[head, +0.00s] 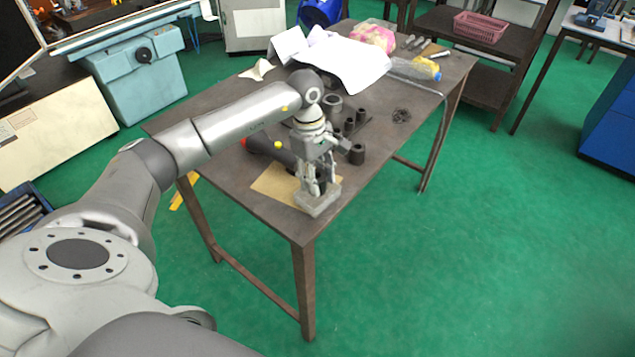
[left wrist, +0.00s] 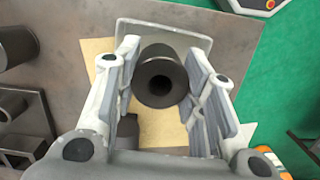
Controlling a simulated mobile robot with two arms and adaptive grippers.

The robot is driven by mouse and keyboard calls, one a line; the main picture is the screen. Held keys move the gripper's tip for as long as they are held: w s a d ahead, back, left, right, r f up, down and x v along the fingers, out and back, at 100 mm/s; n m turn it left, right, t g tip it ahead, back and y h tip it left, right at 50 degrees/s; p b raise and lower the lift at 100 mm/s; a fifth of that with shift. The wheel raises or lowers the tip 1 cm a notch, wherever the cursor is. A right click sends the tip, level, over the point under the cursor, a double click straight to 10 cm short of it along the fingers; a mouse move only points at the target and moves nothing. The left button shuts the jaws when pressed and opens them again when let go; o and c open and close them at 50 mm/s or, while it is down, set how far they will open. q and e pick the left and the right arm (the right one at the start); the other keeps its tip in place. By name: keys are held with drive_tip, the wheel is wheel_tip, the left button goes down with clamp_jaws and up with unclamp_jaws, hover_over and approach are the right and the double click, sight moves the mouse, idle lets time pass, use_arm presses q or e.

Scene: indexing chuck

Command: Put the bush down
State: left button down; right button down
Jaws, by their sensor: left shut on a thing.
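The bush (left wrist: 168,72) is a dark hollow cylinder, seen end-on between my left gripper's fingers in the left wrist view. My left gripper (left wrist: 163,85) is shut on it. In the head view my left gripper (head: 319,188) points down over the near end of the table, and its fingers largely hide the bush. A light grey tray (head: 318,206) lies right under the fingertips; its rim also shows in the left wrist view (left wrist: 190,30). I cannot tell whether the bush touches the tray. My right gripper is not in view.
A tan sheet (head: 272,186) lies beside the tray on the brown table (head: 225,130). Several dark cylinders, including one short one (head: 357,154), stand behind my gripper. Green floor is clear at right.

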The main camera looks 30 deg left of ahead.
use_arm(q)
wheel_tip(320, 180, down, 2)
drive_tip(key=shift+s+p, duration=0.1)
drive_tip(key=shift+p, duration=0.65)
drive_tip(key=shift+f, duration=0.35)
drive_tip(key=shift+f, duration=0.1)
drive_tip(key=shift+f+b, duration=0.15)
drive_tip(key=shift+b, duration=0.15)
drive_tip(key=c, duration=0.9)
unclamp_jaws()
